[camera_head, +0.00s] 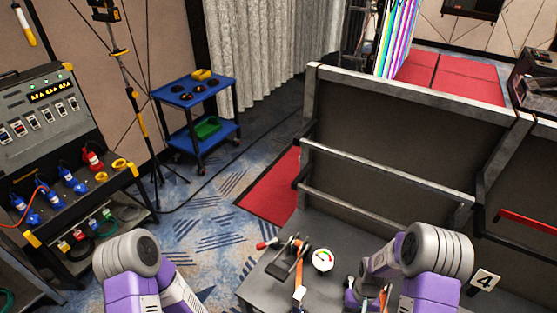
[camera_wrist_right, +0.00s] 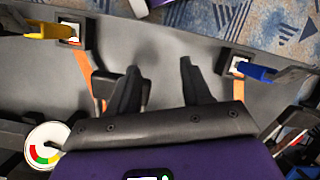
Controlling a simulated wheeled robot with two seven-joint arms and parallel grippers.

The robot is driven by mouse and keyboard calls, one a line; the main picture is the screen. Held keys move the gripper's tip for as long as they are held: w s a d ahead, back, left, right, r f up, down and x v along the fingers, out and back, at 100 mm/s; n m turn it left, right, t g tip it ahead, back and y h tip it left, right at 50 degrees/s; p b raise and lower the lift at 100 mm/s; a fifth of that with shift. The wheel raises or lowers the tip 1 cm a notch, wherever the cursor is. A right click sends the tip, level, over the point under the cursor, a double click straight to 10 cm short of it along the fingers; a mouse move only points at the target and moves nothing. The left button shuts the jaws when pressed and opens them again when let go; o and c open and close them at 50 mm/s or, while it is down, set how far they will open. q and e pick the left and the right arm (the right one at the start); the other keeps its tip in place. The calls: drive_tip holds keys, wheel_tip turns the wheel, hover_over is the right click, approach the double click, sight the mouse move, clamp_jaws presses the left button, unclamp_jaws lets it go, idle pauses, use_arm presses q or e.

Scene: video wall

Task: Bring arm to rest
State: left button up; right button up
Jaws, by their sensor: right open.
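My right arm (camera_head: 435,250) reaches over a grey bench (camera_head: 258,290) in the head view, bent down at the bench's right part. In the right wrist view, my right gripper (camera_wrist_right: 158,72) has its two black fingers apart. Only bare grey bench top shows between them, and they hold nothing. A black item with an orange strip (camera_wrist_right: 88,75) lies close beside the left finger; I cannot tell whether they touch. My left arm (camera_head: 135,260) shows at the lower left of the head view, clear of the bench. Its gripper is out of view.
The bench holds a round gauge (camera_head: 322,259), a red-handled tool (camera_head: 267,244) and a white tag (camera_head: 299,293). The wrist view shows a yellow-handled tool (camera_wrist_right: 35,27) and a blue-handled tool (camera_wrist_right: 258,72). A railed panel (camera_head: 400,150) stands behind. Carpet (camera_head: 200,235) is free left of the bench.

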drive_tip(key=s+a+f+m+t+y+b, duration=0.15)
drive_tip(key=s+a+f+t, duration=0.3)
drive_tip(key=s+a, duration=0.75)
use_arm(q)
wheel_tip(320, 180, down, 12)
drive_tip(key=b, duration=1.1)
drive_tip(key=shift+s, duration=0.4)
use_arm(e)
drive_tip(key=w+d+x, duration=0.1)
drive_tip(key=d+x, duration=0.1)
drive_tip(key=x, duration=1)
drive_tip(key=shift+w+f+n+y, duration=0.2)
drive_tip(key=shift+w+n+y, duration=0.15)
drive_tip(key=shift+y, duration=0.1)
drive_tip(key=shift+d+g, duration=0.1)
drive_tip(key=shift+g, duration=0.15)
